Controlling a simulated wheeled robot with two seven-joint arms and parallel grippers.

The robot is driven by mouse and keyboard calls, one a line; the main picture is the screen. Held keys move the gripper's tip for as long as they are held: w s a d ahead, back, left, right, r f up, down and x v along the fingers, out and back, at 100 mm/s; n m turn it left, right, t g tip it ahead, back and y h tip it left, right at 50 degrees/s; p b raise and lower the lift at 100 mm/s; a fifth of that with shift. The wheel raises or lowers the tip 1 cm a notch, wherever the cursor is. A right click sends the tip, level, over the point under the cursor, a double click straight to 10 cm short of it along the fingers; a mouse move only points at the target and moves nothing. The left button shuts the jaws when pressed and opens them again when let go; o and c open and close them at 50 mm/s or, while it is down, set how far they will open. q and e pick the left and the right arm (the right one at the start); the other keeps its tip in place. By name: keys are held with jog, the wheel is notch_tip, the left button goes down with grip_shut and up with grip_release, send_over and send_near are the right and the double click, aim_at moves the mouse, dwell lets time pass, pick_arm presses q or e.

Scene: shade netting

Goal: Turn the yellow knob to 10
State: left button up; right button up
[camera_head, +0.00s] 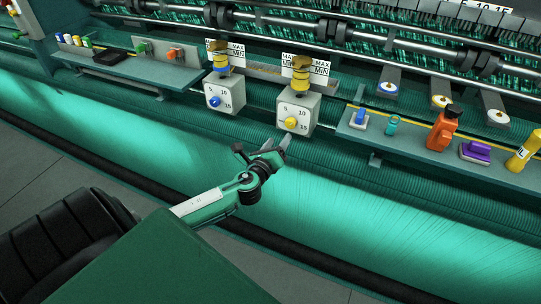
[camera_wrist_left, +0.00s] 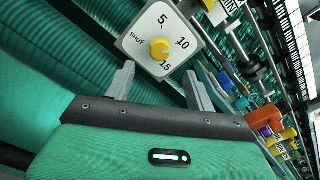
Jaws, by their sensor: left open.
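The yellow knob (camera_head: 291,123) is on the front of a pale box (camera_head: 309,108), below a yellow-banded fitting with a MAX/MIN plate. In the left wrist view the yellow knob (camera_wrist_left: 160,49) sits on a white dial face (camera_wrist_left: 138,40) marked SHUT, 5, 10 and 15. I cannot tell clearly which mark the knob points at. My left gripper (camera_head: 282,148) is just below and in front of the box. In the left wrist view its fingers (camera_wrist_left: 158,72) are apart and empty, with the knob beyond and between the tips. My right gripper is not in view.
A similar box with a blue knob (camera_head: 213,101) stands to the left. A right shelf (camera_head: 400,143) holds an orange bottle (camera_head: 442,130), a purple item (camera_head: 475,152) and a yellow bottle (camera_head: 523,150). A left shelf (camera_head: 170,76) holds small items. Green netting spreads below.

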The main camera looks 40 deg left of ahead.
pick_arm(q)
jog(key=shift+b+v, duration=0.6)
jog(key=shift+v, duration=1.85)
